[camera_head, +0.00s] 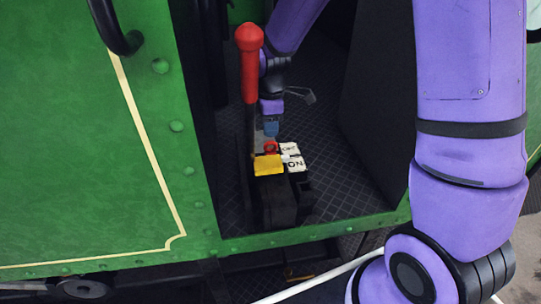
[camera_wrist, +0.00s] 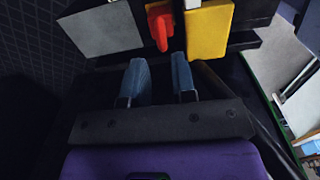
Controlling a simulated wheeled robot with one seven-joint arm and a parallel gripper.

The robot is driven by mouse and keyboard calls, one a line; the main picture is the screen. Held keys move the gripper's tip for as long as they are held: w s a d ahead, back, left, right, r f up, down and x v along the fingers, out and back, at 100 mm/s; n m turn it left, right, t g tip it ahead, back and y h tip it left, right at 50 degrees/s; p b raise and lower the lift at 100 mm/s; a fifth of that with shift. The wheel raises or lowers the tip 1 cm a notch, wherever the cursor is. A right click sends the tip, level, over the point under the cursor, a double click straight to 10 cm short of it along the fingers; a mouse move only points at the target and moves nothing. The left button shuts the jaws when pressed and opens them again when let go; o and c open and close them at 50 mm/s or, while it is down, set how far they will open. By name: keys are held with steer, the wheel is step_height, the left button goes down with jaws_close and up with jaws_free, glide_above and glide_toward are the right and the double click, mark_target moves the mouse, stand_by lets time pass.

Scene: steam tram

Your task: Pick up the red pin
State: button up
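The red pin (camera_head: 270,147) is a small red piece on top of a black box, beside a yellow plate and white plates. In the wrist view the red pin (camera_wrist: 160,24) lies just beyond the fingertips, roughly in line with the gap between them. My gripper (camera_head: 271,129) is just above the pin in the head view. In the wrist view my gripper (camera_wrist: 159,60) has its two blue fingers apart with nothing between them. The lower part of the pin is hidden or hard to make out.
A tall lever with a red handle (camera_head: 249,62) stands close left of my gripper. The black box (camera_head: 283,200) carries the yellow plate (camera_head: 268,165) and an ON plate (camera_head: 294,164). The green tram wall (camera_head: 80,150) is at left; dark patterned floor (camera_head: 345,195) lies right.

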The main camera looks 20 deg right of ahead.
mark_target(270, 143)
steer(key=shift+s+f, duration=0.1)
steer(key=shift+f, duration=2.85)
jaws_close()
